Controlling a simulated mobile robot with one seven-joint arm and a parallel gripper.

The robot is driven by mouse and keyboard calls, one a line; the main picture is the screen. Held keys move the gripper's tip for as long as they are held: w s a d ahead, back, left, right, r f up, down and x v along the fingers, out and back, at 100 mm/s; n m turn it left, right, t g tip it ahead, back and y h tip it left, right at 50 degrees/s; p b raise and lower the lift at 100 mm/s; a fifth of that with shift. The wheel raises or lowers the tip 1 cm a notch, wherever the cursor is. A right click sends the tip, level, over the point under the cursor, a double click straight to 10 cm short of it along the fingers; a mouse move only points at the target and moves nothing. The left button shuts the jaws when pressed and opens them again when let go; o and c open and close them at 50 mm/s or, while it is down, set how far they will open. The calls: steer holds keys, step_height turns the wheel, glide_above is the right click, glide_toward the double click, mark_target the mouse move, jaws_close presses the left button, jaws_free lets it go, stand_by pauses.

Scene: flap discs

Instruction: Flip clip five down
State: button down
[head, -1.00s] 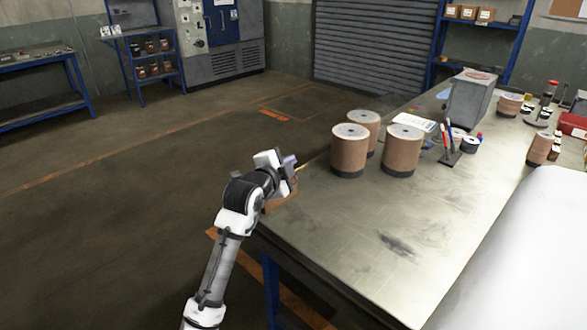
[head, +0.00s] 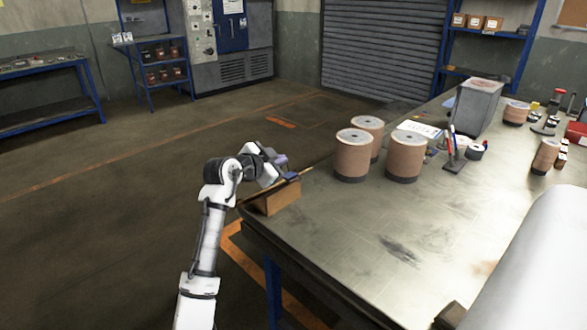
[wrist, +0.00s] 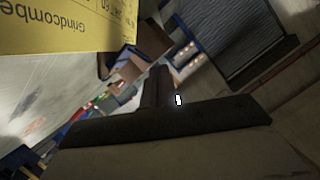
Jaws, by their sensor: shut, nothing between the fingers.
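A brown, wedge-shaped block (head: 278,199) stands at the near left corner of the metal table. My gripper (head: 283,162) is at the end of my white arm, just above this block. It is shut with nothing in it. A small dark blue piece (head: 291,176) shows at the block's top edge, close below my gripper; I cannot tell whether they touch. No clip or clip number can be made out for certain. In the wrist view a yellow card (wrist: 60,25) with upside-down lettering fills the upper left, close to the camera.
Several brown flap-disc stacks stand on the table (head: 340,235), the closest being one stack (head: 352,157) right of my gripper. A pen holder (head: 455,163) and a grey box (head: 474,106) stand farther back. A white rounded surface (head: 530,260) fills the lower right. The table's middle is clear.

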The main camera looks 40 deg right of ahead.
steer(key=shift+w+f+n+g, duration=0.1)
steer(key=shift+w+n+g, duration=0.2)
steer(key=shift+n, duration=0.1)
steer(key=shift+s, duration=0.15)
steer(key=shift+s+f+b, duration=0.3)
steer(key=shift+s+f, duration=0.1)
steer(key=shift+s, duration=0.25)
steer(key=shift+r, duration=0.1)
